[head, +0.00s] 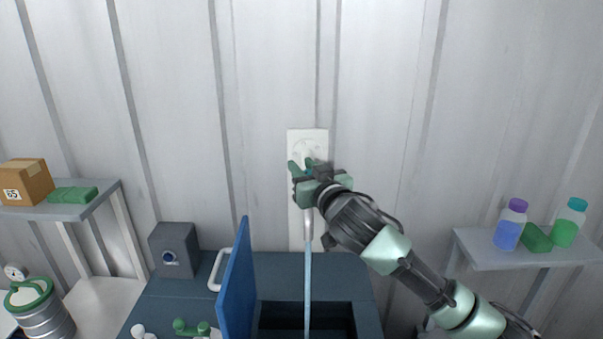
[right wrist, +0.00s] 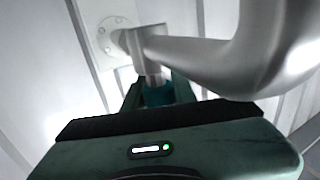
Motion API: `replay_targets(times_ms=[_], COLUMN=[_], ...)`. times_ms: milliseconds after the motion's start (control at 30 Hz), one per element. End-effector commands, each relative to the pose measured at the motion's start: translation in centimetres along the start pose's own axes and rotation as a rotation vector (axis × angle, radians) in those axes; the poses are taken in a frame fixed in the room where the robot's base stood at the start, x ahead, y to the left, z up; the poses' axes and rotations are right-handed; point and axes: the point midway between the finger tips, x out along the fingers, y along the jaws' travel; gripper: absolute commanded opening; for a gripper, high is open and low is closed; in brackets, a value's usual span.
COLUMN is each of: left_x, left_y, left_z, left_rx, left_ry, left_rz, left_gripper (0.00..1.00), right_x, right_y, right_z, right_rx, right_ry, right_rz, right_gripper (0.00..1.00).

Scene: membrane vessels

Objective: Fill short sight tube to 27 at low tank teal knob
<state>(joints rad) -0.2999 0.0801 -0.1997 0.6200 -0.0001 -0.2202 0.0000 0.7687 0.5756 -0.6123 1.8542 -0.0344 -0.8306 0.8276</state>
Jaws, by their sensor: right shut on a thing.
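My right gripper (head: 303,167) is at the wall tap, in front of its white wall plate (head: 307,137). It is shut on the teal knob (right wrist: 158,93), which shows between the fingers in the right wrist view. The tap's metal spout (right wrist: 205,52) curves out beside the gripper; its end (head: 308,222) points down in the head view. A pale blue stream (head: 308,275) runs from it into the open dark blue tank (head: 275,312). The liquid level is hidden. I cannot make out the short sight tube or its marks. My left gripper is not in view.
A blue lid (head: 238,285) stands upright left of the opening. A grey box with a dial (head: 173,250) sits behind it. The left shelf (head: 75,211) holds a carton (head: 27,181); the right shelf (head: 490,258) holds bottles (head: 509,229). A metal drum (head: 45,318) stands far left.

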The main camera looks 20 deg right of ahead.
Motion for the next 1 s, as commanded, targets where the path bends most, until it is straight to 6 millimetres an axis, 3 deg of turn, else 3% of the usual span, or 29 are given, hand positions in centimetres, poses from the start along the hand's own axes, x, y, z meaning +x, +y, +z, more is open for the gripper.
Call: replay_targets(times_ms=[700, 1000], left_x=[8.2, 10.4], left_y=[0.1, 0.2], left_z=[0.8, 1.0], left_rx=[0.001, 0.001], left_ry=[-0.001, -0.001], left_rz=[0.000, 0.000], left_gripper=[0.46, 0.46], right_x=[-0.6, -1.0], right_y=[1.6, 2.1], right_z=[0.6, 0.2], right_rx=[0.006, 0.001], right_ry=[-0.002, 0.001], right_rz=[0.653, 0.865], right_gripper=[0.00, 0.00])
